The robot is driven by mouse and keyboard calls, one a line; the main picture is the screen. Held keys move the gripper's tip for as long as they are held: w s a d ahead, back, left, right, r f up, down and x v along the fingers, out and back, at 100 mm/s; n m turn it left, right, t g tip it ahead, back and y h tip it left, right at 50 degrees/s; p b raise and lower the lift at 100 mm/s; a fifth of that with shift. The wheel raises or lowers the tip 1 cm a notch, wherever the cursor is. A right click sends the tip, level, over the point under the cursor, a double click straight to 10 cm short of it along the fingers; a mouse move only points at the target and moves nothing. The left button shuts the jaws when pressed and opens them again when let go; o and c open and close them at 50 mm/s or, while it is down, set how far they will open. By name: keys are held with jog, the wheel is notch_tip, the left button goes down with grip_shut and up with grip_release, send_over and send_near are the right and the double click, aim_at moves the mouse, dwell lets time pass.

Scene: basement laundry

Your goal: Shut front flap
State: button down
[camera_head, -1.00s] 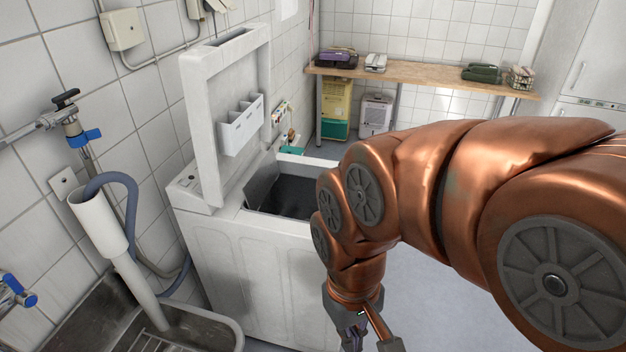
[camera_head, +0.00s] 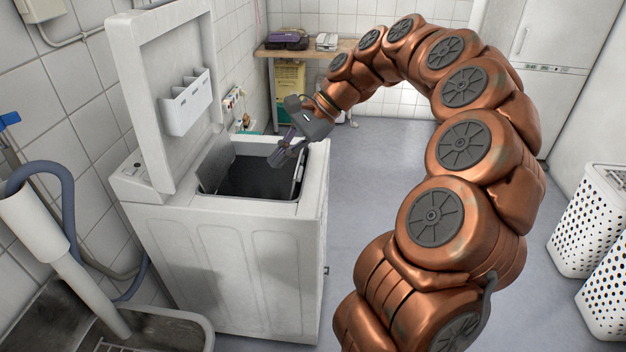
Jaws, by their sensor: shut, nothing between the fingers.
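The white top-loading machine (camera_head: 232,255) stands at left centre with its lid (camera_head: 155,110) raised upright. Its dark opening (camera_head: 250,178) is uncovered. One grey flap (camera_head: 216,166) stands tilted up at the left side of the opening. Another thin flap (camera_head: 300,174) stands up at the right edge, the side away from the lid's hinge. My gripper (camera_head: 276,160) is shut and empty, pointing down and left over the far right part of the opening, close to the right flap. I cannot tell whether it touches it.
A sink (camera_head: 160,330) with a grey hose and pipe is at lower left. A wooden shelf (camera_head: 345,48) with devices stands behind. White perforated baskets (camera_head: 590,225) stand at right. The floor (camera_head: 385,165) between is clear.

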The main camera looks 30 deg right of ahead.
aim_at(300, 168)
jog(key=d+f+m+t+b, duration=0.15)
jog(key=d+f+m, duration=0.4)
jog(key=d, duration=0.55)
jog(key=d+f+m+t+b, duration=0.1)
jog(key=d+f+m+t, duration=0.35)
jog(key=d, duration=0.75)
jog(key=shift+m+g, duration=0.6)
jog(key=shift+g, duration=0.1)
jog(key=x, duration=0.8)
jog(key=r+p+x, duration=0.1)
jog(key=x, duration=0.3)
jog(key=shift+w+a, duration=0.3)
jog(key=shift+a, duration=0.05)
jog(key=shift+w+a, duration=0.55)
jog(key=shift+r+p, duration=0.15)
jog(key=shift+p, duration=0.2)
